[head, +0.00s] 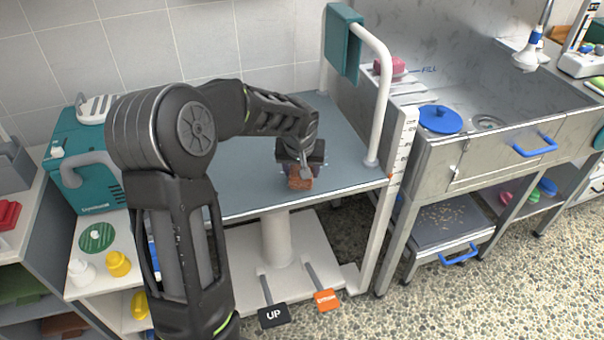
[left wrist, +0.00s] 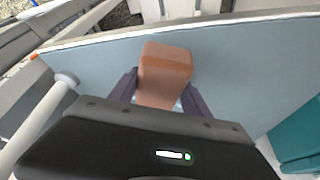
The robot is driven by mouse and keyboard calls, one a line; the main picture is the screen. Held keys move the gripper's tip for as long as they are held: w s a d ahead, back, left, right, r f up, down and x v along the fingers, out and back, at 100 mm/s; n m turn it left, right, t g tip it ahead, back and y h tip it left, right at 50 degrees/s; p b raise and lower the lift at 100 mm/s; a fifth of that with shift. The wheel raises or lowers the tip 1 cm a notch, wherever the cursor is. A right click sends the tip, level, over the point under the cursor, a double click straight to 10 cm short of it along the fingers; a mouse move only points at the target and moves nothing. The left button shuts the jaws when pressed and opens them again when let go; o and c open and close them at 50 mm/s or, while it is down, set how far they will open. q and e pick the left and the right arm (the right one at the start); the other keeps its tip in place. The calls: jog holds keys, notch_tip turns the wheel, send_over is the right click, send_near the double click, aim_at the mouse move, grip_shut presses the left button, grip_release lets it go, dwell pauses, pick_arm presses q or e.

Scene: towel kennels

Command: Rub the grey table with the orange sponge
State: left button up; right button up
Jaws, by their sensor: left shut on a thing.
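The grey table (head: 246,182) is a flat grey-blue top on a white pedestal, set against the tiled wall. The orange sponge (head: 300,182) is at the table's front part, right of its middle. My left gripper (head: 299,168) points down and is shut on the sponge. In the left wrist view the sponge (left wrist: 165,72) sits between the two dark fingers (left wrist: 160,98), over the table top (left wrist: 235,65). The sponge's underside is hidden, so I cannot tell whether it touches the table. My right gripper is not in view.
A teal machine (head: 85,160) stands left. Two pedals, one black (head: 274,315), lie below.

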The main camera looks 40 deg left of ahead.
pick_arm(q)
jog(key=shift+r+p, duration=1.6)
jog(key=shift+r, duration=1.2)
jog(key=shift+f, duration=0.1)
